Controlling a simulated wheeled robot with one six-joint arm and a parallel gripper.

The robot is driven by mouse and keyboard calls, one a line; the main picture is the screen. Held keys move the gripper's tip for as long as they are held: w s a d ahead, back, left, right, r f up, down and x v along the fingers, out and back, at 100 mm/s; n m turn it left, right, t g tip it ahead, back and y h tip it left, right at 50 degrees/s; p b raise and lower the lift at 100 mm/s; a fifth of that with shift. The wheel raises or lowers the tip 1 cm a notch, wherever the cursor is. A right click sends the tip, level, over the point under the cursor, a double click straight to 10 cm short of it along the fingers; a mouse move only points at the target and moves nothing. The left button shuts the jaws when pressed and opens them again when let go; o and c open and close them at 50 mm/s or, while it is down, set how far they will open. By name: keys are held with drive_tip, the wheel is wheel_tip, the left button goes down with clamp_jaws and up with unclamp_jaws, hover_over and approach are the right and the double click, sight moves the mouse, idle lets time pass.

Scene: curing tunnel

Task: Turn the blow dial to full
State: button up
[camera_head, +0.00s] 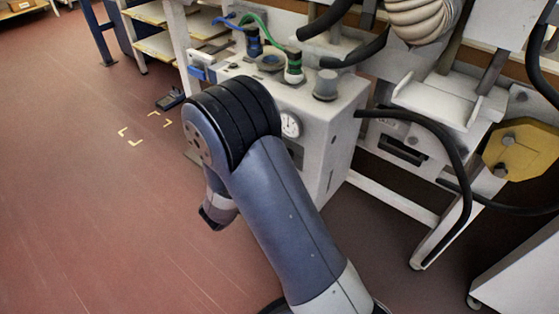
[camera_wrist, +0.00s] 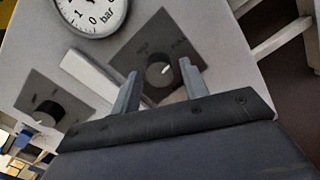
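In the wrist view, a round dark dial (camera_wrist: 158,76) with a white pointer mark sits on a dark square plate on the light grey panel. The mark points toward the upper right. My gripper (camera_wrist: 159,68) is open, with one finger on either side of this dial in the picture; I cannot tell whether they touch it. A second black dial (camera_wrist: 45,112) on its own plate is at the left, its mark toward the lower right. The lettering by both is too blurred to tell which is the blow dial.
A pressure gauge (camera_wrist: 90,12) marked bar is above the dials; it also shows in the head view (camera_head: 291,124) on the grey cabinet (camera_head: 322,125). Hose fittings stand on the cabinet top. Black hoses loop at the right. The floor at the left is mostly clear.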

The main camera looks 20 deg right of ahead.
drive_tip(key=shift+o, duration=0.8)
drive_tip(key=p+v, duration=0.1)
drive_tip(key=v, duration=0.9)
drive_tip(key=shift+s+a+p, duration=0.2)
drive_tip(key=shift+a+p, duration=0.15)
drive_tip(key=shift+p, duration=0.05)
drive_tip(key=b+x, duration=0.1)
drive_tip(key=x, duration=0.9)
drive_tip(key=shift+w+d, duration=0.2)
drive_tip(key=shift+d, duration=0.15)
drive_tip(key=shift+b, duration=0.3)
